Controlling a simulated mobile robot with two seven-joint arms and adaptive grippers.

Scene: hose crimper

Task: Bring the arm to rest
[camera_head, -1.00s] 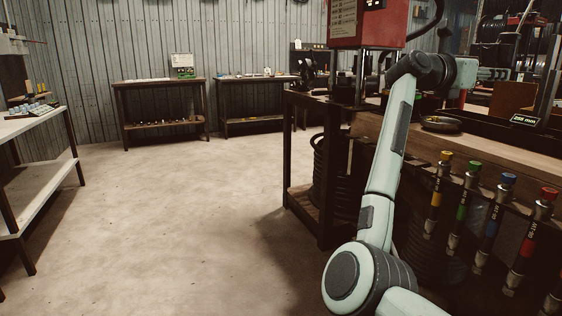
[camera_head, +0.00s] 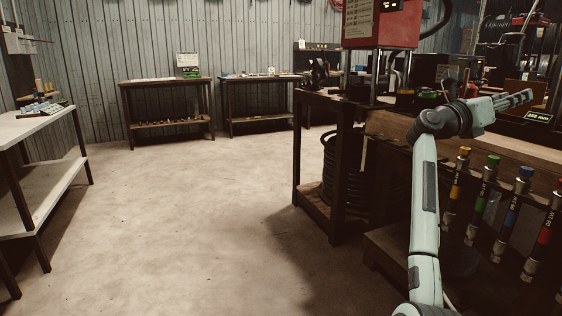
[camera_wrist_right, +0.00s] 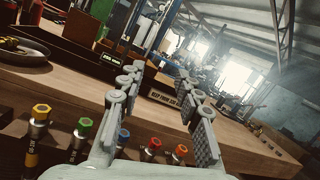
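My right arm (camera_head: 425,200) rises from the bottom right in the head view, in front of the wooden workbench. Its gripper (camera_head: 522,98) points right, above the bench top. In the right wrist view the two ridged fingers of the right gripper (camera_wrist_right: 160,78) stand apart with nothing between them. They are above and beside the bench edge, near a row of colour-capped tools. My left arm and gripper are not in view.
The red press (camera_head: 381,24) stands left of the right arm on the workbench (camera_head: 390,124). Hanging tools with yellow (camera_head: 464,151), green (camera_head: 493,160), blue and red caps line the bench front. A white table (camera_head: 25,125) stands at left. The floor (camera_head: 200,210) between is clear.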

